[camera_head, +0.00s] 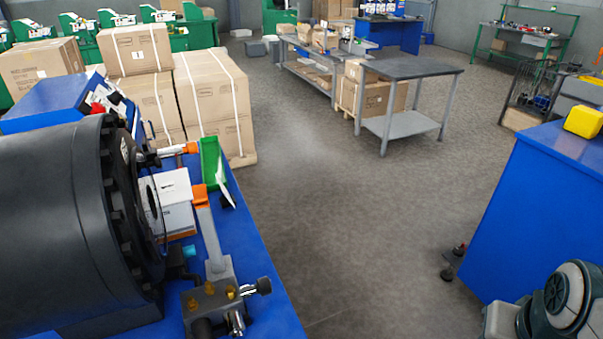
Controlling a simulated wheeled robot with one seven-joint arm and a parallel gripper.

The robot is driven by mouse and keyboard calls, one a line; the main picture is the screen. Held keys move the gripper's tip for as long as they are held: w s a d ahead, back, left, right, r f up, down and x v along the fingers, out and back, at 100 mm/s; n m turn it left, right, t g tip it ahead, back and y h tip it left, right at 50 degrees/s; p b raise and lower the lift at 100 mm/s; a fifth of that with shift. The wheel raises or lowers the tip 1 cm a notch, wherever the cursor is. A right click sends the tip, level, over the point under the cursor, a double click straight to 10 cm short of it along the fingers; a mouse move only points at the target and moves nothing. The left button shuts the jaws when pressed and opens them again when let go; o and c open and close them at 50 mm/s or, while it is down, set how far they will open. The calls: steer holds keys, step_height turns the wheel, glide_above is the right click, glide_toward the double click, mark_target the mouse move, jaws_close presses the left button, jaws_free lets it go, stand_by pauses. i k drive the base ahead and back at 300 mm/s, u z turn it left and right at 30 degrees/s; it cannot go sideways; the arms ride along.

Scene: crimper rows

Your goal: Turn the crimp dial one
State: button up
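A large black crimper (60,220) with a round, bolted face stands at the left on a blue bench (262,290). A blue sloped box (50,98) with red and white parts on its side sits behind it. I cannot make out which part is the crimp dial, or whether it shows at all. A part of my arm shows in the lower right corner, well apart from the crimper. My gripper is not in view.
A hand pump (218,268) with an orange-ended lever, white boxes (168,200) and a green tray (211,160) crowd the blue bench. Cartons (212,98) stand behind. A blue cabinet (545,200) stands at the right. The grey floor (340,220) between is clear.

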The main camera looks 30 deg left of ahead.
mark_target(116, 97)
steer(key=z, duration=0.15)
steer(key=i, duration=2.15)
steer(key=u, duration=3.3)
